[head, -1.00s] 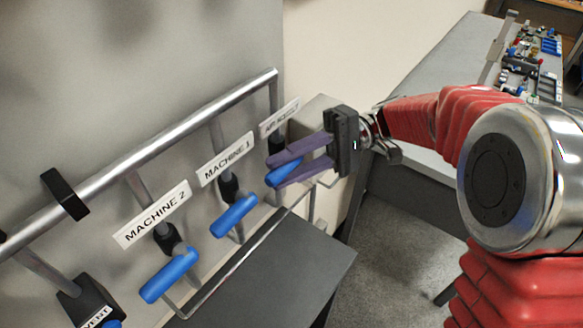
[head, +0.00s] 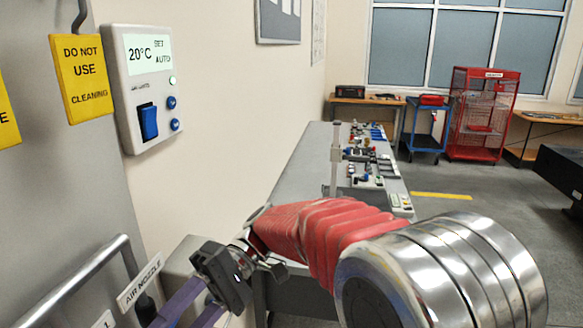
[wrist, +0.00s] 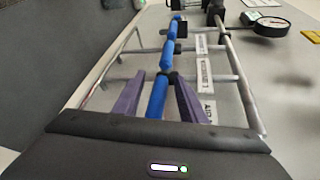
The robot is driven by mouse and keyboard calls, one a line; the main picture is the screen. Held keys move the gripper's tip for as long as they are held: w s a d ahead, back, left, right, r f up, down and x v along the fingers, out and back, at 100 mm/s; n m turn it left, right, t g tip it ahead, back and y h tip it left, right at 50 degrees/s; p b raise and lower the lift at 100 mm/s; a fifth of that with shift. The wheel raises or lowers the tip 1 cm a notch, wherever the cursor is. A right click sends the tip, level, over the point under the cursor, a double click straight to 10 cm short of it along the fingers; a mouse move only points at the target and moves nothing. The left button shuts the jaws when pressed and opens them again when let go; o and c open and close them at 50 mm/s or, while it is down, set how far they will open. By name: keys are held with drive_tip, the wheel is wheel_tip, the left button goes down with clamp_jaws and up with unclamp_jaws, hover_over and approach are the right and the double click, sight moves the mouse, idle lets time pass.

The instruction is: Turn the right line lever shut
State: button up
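The rightmost line lever, a blue handle (wrist: 157,98), lies between my gripper's two purple fingers in the wrist view. My gripper (wrist: 158,92) is open around it, with a gap showing on each side. The "AIR NOZZLE" label (head: 140,282) marks this line in the head view, with a dark valve part (head: 146,309) below it. My gripper (head: 185,308) shows at the bottom of the head view, its fingertips cut off by the frame edge. The middle lever (wrist: 168,55) and far lever (wrist: 175,25) are farther along the row.
A metal pipe (wrist: 238,85) runs beside the labels, and a thin guard rail (wrist: 98,70) runs on the other side. A round gauge (wrist: 272,26) stands beyond. A wall control box (head: 148,85) is above left. A bench with parts (head: 318,160) stands behind my arm.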

drive_tip(key=d+f+m+t+h, duration=0.2)
drive_tip(key=d+t, duration=0.4)
drive_tip(key=d, duration=0.5)
drive_tip(key=d+f+m+t+h, duration=0.2)
drive_tip(key=d+t, duration=0.4)
drive_tip(key=d, duration=0.5)
drive_tip(key=d+f+m+t+h, duration=0.3)
drive_tip(key=d+t, duration=0.4)
drive_tip(key=d, duration=0.4)
drive_tip(key=shift+w+d+m+h, duration=0.25)
drive_tip(key=shift+d+m+h, duration=0.2)
drive_tip(key=shift+m, duration=0.55)
drive_tip(key=shift+a+f, duration=0.1)
